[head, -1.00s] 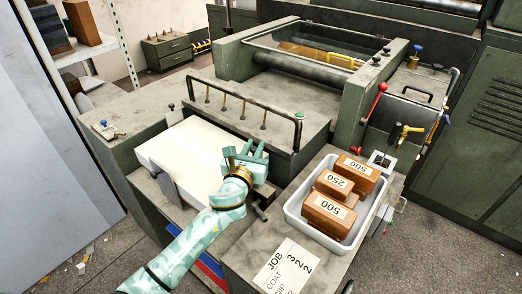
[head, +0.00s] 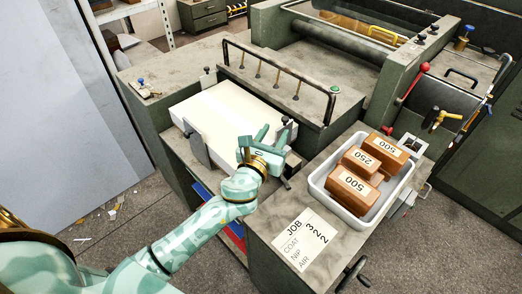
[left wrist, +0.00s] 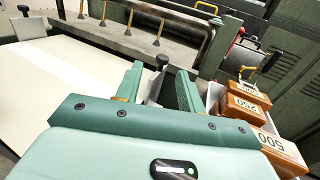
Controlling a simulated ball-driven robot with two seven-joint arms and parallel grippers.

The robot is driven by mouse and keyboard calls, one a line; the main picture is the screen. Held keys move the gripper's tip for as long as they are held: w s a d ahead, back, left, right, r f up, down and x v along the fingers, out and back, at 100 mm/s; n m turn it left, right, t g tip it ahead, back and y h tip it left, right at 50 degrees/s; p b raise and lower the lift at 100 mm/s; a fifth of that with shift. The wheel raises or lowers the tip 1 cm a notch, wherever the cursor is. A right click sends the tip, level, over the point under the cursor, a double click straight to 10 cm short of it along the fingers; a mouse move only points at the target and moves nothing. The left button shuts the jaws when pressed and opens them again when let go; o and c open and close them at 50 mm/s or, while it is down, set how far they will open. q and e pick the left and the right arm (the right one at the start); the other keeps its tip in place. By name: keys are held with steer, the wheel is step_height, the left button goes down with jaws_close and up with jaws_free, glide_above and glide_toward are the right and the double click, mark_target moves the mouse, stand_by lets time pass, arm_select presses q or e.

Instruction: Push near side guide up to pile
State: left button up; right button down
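The pile (head: 232,108) is a white block of sheets on the feeder; it also fills the left of the left wrist view (left wrist: 60,95). A grey side guide with a black knob (head: 287,123) stands by its right edge. In the left wrist view this guide (left wrist: 157,86) shows between my two fingers. Any gap between guide and pile is hard to judge. My left gripper (head: 270,136) is open at the pile's right front corner, its fingers (left wrist: 160,80) apart around the guide; contact is unclear. Another grey guide plate (head: 198,150) stands at the pile's front left. My right gripper is out of view.
A black rail (head: 280,73) crosses behind the pile. A white tray (head: 330,196) with brown numbered blocks stands to the right. A job card (head: 305,238) lies on the front bench. A red-knobbed lever (head: 412,82) is further right.

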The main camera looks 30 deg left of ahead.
arm_select(q)
steer(key=s, duration=0.8)
steer(key=shift+s+d, duration=0.15)
steer(key=shift+s, duration=0.1)
steer(key=shift+s+f, duration=0.1)
